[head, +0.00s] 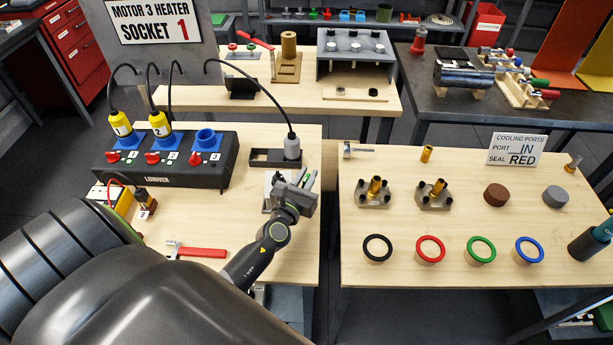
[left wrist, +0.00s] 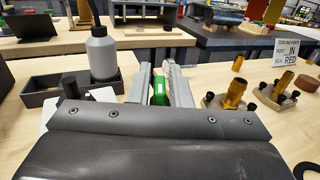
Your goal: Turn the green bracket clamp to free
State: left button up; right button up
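My left gripper (head: 305,180) is over the right edge of the left wooden table, beside a grey plate (head: 268,190). In the left wrist view its two fingers (left wrist: 160,85) stand a little apart, one on each side of a small upright green part, likely the green bracket clamp (left wrist: 159,90). I cannot tell whether the fingers touch it. The clamp's base is hidden behind the gripper body, and in the head view the gripper covers most of that spot.
A black socket box (head: 190,175) and a red-handled tool (head: 200,252) are to the left. The right table (head: 400,220) holds brass fittings and coloured rings.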

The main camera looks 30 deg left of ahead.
pick_arm(q)
grip_shut()
jog(key=shift+d+r+n+y+p, duration=0.1)
jog(key=shift+r+n+y+p, duration=0.1)
jog(key=shift+n+y+p, duration=0.6)
jog(key=shift+f+n+g+y, duration=0.1)
jog(key=shift+n+g+y, duration=0.5)
jog(key=shift+y, duration=0.6)
jog(key=shift+f+n+g+y, duration=0.1)
jog(key=shift+n+g+y, duration=0.6)
jog(key=shift+y, duration=0.4)
jog(key=shift+o, duration=1.9)
grip_release()
